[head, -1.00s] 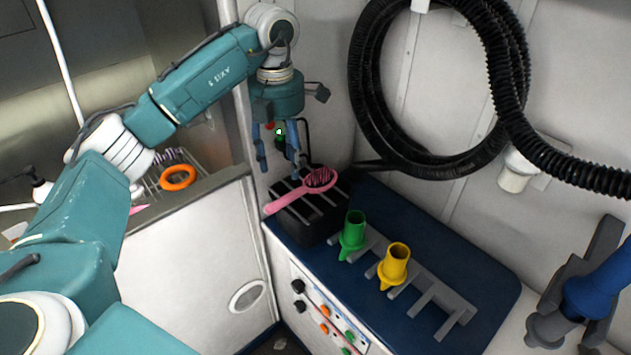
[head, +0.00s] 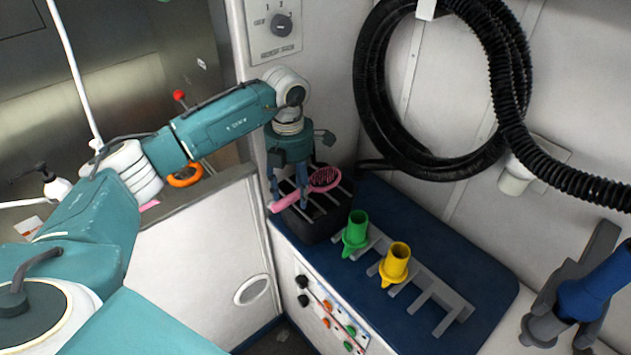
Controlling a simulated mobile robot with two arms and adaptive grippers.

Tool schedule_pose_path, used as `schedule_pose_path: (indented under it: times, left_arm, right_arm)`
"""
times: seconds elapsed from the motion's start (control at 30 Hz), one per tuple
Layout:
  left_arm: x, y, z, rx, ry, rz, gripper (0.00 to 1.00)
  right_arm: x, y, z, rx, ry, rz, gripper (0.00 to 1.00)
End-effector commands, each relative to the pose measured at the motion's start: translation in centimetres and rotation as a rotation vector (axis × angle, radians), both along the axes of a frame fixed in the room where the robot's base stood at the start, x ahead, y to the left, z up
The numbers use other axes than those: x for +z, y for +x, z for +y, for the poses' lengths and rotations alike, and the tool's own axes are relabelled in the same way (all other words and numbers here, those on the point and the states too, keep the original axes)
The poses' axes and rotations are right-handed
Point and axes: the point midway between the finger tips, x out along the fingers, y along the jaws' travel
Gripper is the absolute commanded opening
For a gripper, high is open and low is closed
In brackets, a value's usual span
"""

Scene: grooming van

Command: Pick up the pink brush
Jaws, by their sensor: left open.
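The pink brush (head: 324,180) lies across the slatted top of a black box (head: 323,227) in the back left corner of the blue counter. Its round bristled head is at the right and its handle points to the lower left. My left gripper (head: 288,200) points down from above, its blue fingers spread, one near the handle's end and the other in front of the brush near its neck. I cannot tell whether the fingers touch the brush. My right gripper does not show.
A green nozzle (head: 356,230) and a yellow nozzle (head: 396,262) stand in a grey rack (head: 437,292) right of the box. A coiled black hose (head: 371,110) hangs on the wall behind. A blue dryer-like tool (head: 592,287) sits at the far right.

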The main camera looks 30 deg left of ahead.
Motion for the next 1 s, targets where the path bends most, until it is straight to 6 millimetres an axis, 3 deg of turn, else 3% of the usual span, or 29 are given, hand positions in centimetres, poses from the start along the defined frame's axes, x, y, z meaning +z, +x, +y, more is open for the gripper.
schedule_pose_path:
  times: [0.07,0.3,0.67,1.0]
  left_arm:
    - [0.0,0.0,0.0,0.0,0.0,0.0,0.47]
    - [0.0,0.0,0.0,-0.001,0.0,0.0,0.0]
    - [1.0,0.2,-0.1,-0.001,-0.001,-0.005,0.0]
    - [7.5,0.2,-0.1,0.0,-0.002,-0.007,0.0]
  right_arm:
    - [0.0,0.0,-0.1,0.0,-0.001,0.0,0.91]
    - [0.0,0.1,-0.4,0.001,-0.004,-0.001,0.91]
    - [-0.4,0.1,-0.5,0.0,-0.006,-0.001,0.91]
    - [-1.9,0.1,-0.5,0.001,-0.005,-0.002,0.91]
